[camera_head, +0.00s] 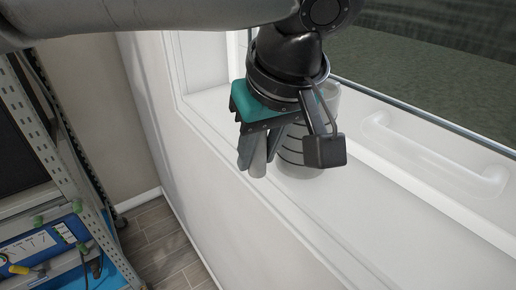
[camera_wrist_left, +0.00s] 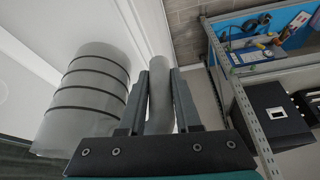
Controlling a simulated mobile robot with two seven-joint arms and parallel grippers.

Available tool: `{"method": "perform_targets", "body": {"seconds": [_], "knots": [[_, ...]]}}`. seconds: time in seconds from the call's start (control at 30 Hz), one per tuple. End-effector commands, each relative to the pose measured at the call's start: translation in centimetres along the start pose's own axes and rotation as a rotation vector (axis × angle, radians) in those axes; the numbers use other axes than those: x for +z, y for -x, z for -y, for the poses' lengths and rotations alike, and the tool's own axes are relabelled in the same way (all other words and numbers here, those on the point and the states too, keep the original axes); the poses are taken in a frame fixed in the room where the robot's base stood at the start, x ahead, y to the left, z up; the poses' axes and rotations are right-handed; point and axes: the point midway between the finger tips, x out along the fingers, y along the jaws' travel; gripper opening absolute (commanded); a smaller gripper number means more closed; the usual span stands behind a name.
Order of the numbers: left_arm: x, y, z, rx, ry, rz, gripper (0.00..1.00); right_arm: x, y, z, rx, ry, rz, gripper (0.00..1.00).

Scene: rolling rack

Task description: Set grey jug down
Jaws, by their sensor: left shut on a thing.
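The grey jug (camera_head: 297,152) is a cylinder with several dark rings around it. It is roughly upright over the white window sill (camera_head: 362,193). I cannot tell whether its base touches the sill. My left gripper (camera_head: 256,160), with a teal body, is shut on the jug's handle, on the left side of the jug. In the left wrist view the handle (camera_wrist_left: 160,92) lies between the two fingers of the gripper (camera_wrist_left: 160,85), with the ringed jug body (camera_wrist_left: 88,100) to the left. My wrist hides part of the jug in the head view. My right gripper is not in view.
A white window handle (camera_head: 435,155) and the window pane (camera_head: 430,50) are to the right of the jug. The sill in front of the jug looks clear. A metal rack (camera_head: 58,150) with a blue tool panel (camera_head: 45,243) stands at the left, above a wood-look floor (camera_head: 165,245).

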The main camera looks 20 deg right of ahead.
Motion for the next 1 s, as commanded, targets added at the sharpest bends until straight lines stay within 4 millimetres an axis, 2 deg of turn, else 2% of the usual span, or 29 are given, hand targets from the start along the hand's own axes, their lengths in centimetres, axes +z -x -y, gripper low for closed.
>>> {"method": "perform_targets", "body": {"seconds": [0.03,0.07,0.3,0.67,0.77,1.0], "knots": [[0.1,-0.2,0.0,0.001,0.000,0.000,0.00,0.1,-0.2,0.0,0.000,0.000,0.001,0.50],[0.1,-0.2,0.0,0.000,-0.001,0.001,0.34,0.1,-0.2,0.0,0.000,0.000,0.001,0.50],[0.1,-0.2,0.0,0.000,-0.001,0.000,0.61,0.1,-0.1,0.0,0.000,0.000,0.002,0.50],[-0.1,0.4,0.0,0.001,0.000,-0.001,0.62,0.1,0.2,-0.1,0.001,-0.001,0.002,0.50],[-0.1,1.8,-0.1,0.003,0.000,-0.002,0.62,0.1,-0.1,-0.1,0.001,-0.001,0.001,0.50],[-0.1,7.0,-0.1,0.003,0.000,-0.003,0.62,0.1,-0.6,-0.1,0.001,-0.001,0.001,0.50]]}}
